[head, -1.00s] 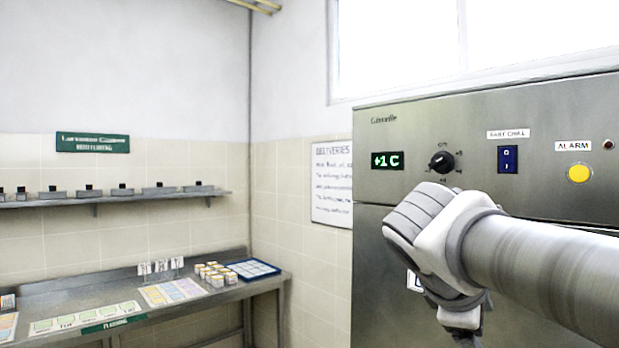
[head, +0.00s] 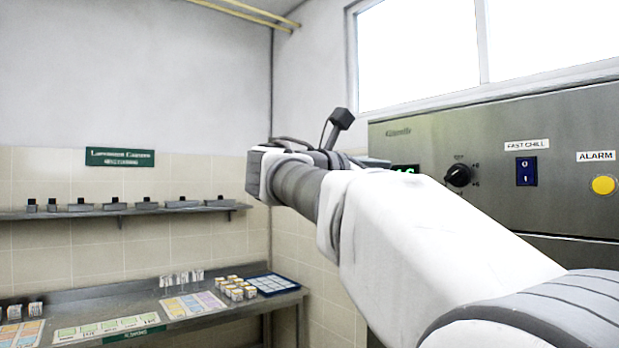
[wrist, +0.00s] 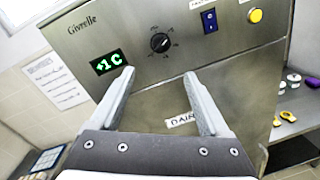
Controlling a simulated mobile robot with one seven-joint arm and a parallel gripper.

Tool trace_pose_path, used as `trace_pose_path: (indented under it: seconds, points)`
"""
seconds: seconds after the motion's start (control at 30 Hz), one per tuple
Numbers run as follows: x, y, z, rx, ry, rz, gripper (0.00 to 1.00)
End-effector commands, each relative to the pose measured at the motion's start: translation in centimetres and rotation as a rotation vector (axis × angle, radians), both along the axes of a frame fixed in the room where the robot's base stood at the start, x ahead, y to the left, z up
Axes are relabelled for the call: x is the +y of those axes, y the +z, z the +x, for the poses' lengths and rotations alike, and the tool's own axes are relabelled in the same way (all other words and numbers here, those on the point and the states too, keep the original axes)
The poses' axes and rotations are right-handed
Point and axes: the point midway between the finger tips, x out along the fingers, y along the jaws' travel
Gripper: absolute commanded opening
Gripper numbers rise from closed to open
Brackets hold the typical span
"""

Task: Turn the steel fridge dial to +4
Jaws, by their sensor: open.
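The steel fridge (head: 430,140) stands at the right in the head view. Its black dial (head: 458,175) is on the upper panel, with small marks around it. In the wrist view the dial (wrist: 160,42) sits above and between my fingertips, apart from them. The green display (wrist: 108,62) reads +1 C there; in the head view my arm mostly covers it. My gripper (wrist: 156,76) is open and empty, pointing at the fridge front below the dial. In the head view my arm hides the fingers.
A blue switch (head: 526,171) labelled FAST CHILL and a yellow ALARM button (head: 603,185) are right of the dial. A steel bench (head: 130,298) with cards and small boxes stands at the left, under a wall shelf (head: 120,212). A DAIRY label (wrist: 182,120) is below the panel.

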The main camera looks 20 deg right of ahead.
Motion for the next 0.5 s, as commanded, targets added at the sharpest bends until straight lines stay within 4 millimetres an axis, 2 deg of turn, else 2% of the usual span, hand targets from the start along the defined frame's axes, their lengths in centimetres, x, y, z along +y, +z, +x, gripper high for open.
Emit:
trace_pose_path:
  seconds: [0.5]
  points:
    - [-10.3,0.1,3.2,0.001,-0.004,0.002,0.8]
